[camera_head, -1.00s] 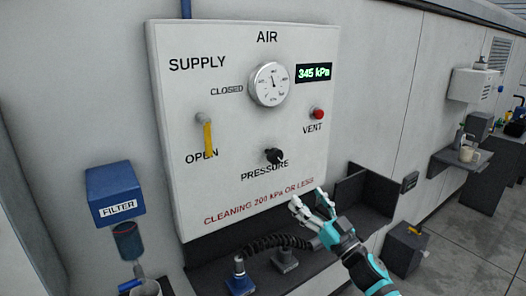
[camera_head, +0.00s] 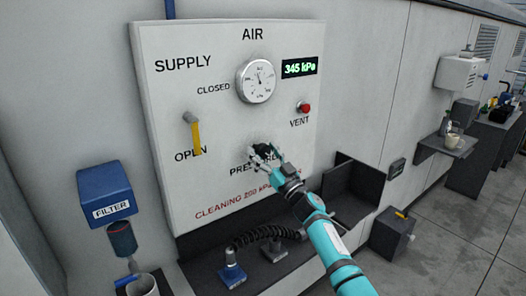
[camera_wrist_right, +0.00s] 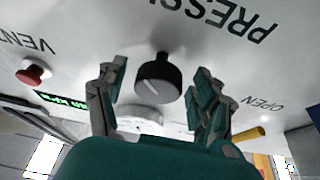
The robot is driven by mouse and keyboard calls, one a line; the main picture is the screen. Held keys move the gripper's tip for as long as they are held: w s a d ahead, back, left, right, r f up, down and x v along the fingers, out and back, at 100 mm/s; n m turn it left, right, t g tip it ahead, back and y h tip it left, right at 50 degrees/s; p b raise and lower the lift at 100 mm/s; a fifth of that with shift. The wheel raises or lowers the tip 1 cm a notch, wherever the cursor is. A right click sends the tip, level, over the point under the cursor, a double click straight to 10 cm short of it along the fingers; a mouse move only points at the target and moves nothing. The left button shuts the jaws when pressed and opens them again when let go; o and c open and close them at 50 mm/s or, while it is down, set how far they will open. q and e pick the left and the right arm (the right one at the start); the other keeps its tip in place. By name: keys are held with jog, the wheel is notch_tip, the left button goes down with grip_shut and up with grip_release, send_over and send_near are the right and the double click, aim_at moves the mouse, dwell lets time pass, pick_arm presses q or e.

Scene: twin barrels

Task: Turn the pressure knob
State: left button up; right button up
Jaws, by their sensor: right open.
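The pressure knob (camera_wrist_right: 157,80) is black and round with a pale pointer line, on the white air panel (camera_head: 225,125). In the right wrist view it sits between the two spread fingers of my right gripper, with gaps seen on both sides. In the head view my right gripper (camera_head: 264,156) is open in front of the PRESSURE label and mostly hides the knob. The green display (camera_head: 299,67) reads 345 kPa. The round gauge (camera_head: 256,80) is above the knob. My left gripper is not in view.
A red vent button (camera_head: 304,107) is up and right of the knob. A yellow supply lever (camera_head: 195,135) points down towards OPEN on the left. A blue filter (camera_head: 105,192) hangs left of the panel. A dark shelf with a black hose (camera_head: 268,234) is below.

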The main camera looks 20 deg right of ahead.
jog(key=shift+r, duration=0.1)
jog(key=shift+c, duration=0.4)
jog(key=shift+w, duration=0.1)
jog(key=c, duration=1.1)
jog(key=shift+n, duration=0.5)
jog(key=n+g+y+b, duration=0.1)
jog(key=n+y+b, duration=0.1)
jog(key=n, duration=0.2)
jog(key=shift+d, duration=0.1)
jog(key=n+y, duration=0.1)
jog(key=n, duration=0.1)
jog(key=n+g+y, duration=0.1)
jog(key=shift+n+g+b, duration=0.3)
jog(key=shift+n+b, duration=0.1)
jog(key=n, duration=0.2)
jog(key=n+g+y, duration=0.1)
jog(key=n, duration=0.1)
jog(key=shift+n+g+b, duration=0.3)
jog(key=shift+b, duration=0.05)
jog(key=shift+n+g, duration=0.8)
jog(key=shift+n, duration=1.1)
